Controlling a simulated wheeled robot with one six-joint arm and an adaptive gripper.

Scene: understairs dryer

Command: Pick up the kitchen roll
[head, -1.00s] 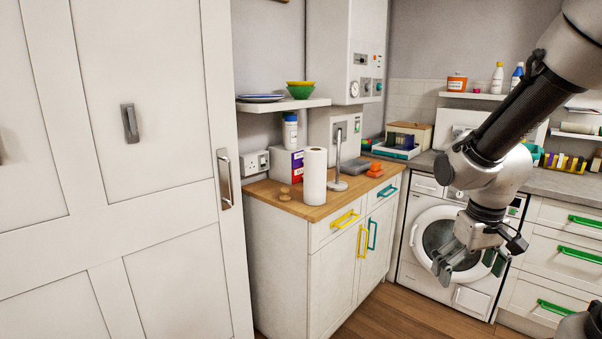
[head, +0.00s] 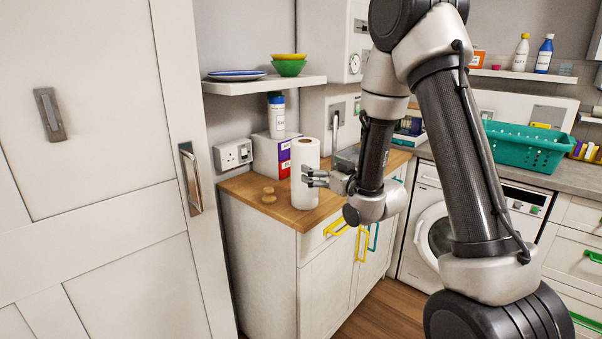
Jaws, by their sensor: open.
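The kitchen roll (head: 304,166) is a white upright cylinder standing on the wooden top of the cabinet, near its front left edge. My gripper (head: 307,178) is at the roll's right side, about mid-height, with its fingers pointing left. The jaws are open. The fingertips overlap the roll's right part in the picture; I cannot tell whether they touch it. The roll still stands on the wood.
A purple and white box (head: 274,152) and a white bottle with a blue cap (head: 276,115) stand behind. A shelf (head: 262,84) with a plate and bowls hangs above. A teal basket (head: 525,146) sits on the right counter.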

